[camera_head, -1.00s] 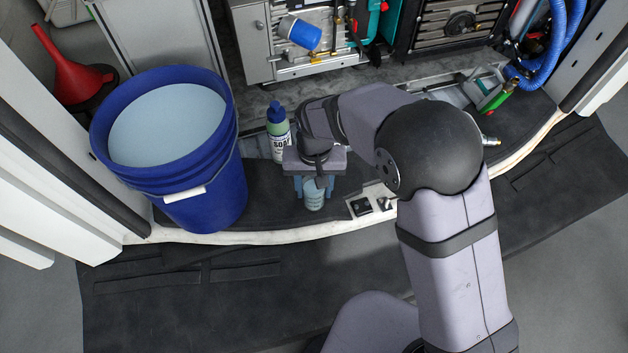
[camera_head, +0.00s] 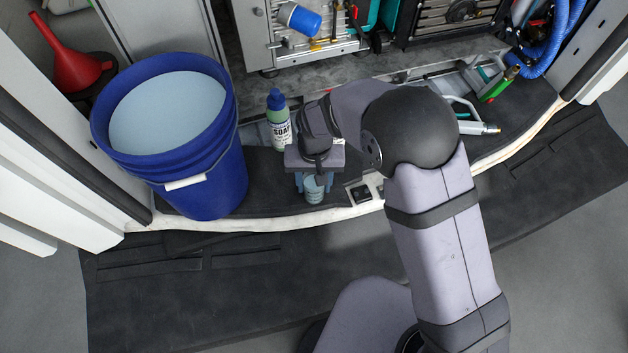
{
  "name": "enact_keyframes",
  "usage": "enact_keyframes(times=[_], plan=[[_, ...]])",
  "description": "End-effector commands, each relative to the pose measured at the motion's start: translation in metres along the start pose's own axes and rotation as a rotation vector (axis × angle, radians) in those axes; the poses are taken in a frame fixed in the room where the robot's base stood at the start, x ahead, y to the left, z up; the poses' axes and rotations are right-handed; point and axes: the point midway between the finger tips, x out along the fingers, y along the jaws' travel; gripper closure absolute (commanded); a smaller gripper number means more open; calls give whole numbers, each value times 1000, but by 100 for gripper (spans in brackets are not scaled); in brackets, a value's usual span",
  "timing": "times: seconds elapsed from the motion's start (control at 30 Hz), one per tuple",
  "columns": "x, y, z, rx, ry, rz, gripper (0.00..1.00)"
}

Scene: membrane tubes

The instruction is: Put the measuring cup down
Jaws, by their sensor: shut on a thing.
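The measuring cup (camera_head: 314,193) is a small, clear bluish cup with markings. It is upright near the front edge of the dark van floor, right of the blue bucket and in front of the soap bottle. My gripper (camera_head: 314,182) points down and is shut on the cup, with a blue finger on each side. The gripper body hides part of the cup's top. I cannot tell from this view whether the cup's base touches the floor.
A blue bucket (camera_head: 222,180) of pale liquid stands at left. A green soap bottle (camera_head: 278,125) with a blue cap stands just behind my gripper. A socket panel (camera_head: 362,192) is close right of the cup. Bare dark floor (camera_head: 266,190) lies between bucket and cup.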

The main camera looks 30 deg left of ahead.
Motion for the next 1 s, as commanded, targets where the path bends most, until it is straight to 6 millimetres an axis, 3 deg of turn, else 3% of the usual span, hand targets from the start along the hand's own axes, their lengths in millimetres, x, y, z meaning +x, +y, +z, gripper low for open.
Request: enact_keyframes(times=[0.07,0.1,0.17,0.2,0.63,0.77,1.0], plan=[[2,0,0,0,0,0,77],[3,0,0,0,0,0,54],[2,0,0,0,0,0,40],[2,0,0,0,0,0,38],[-5,0,0,0,1,0,38],[-18,0,-1,0,3,-1,38],[-60,-1,-1,0,5,-2,38]])
